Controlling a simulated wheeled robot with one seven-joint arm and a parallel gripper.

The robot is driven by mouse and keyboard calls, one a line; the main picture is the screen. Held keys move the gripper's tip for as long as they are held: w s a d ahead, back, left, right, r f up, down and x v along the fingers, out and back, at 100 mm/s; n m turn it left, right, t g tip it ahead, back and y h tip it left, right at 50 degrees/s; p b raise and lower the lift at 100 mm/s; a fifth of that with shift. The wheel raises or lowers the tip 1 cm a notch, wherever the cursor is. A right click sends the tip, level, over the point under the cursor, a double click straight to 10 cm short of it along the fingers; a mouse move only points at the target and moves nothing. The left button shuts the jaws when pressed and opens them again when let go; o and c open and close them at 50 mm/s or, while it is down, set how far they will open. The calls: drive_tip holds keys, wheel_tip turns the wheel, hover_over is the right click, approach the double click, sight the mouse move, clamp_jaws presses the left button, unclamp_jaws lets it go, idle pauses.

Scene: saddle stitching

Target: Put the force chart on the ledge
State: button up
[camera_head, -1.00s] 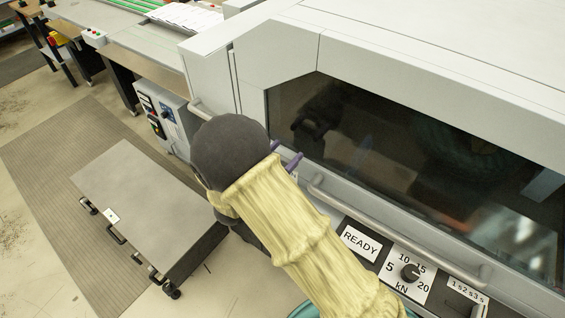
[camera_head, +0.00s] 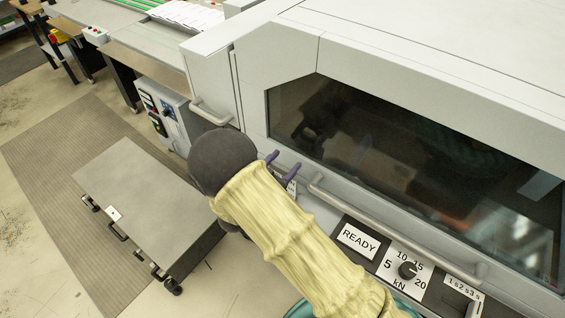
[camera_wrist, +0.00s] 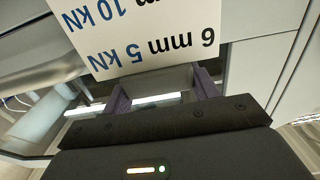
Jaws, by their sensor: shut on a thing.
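The force chart (camera_wrist: 145,32) is a white card with upside-down print, "6 mm 5 kN" and part of a "10 kN" line, in the wrist view. My gripper (camera_wrist: 165,88) has its purple fingers shut on the card's near edge. In the head view my gripper (camera_head: 282,167) is beside the machine's front, below the left end of the dark window. Only a small white sliver of the chart (camera_head: 292,187) shows there, mostly hidden by my fingers and arm. I cannot clearly make out the ledge; my arm covers part of the machine front.
The grey machine (camera_head: 420,50) has a dark window (camera_head: 420,170), a long handle bar (camera_head: 390,232) and a panel with a READY sign (camera_head: 358,240) and a kN dial (camera_head: 407,270). A low grey cart (camera_head: 150,195) stands on a mat at left. Floor is free between.

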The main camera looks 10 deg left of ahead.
drive_tip(key=shift+f, duration=0.25)
drive_tip(key=o, duration=1.3)
drive_tip(key=shift+r, duration=0.1)
drive_tip(key=shift+r, duration=0.15)
drive_tip(key=b+v, duration=0.4)
drive_tip(key=v, duration=0.8)
drive_tip(key=shift+b, duration=0.3)
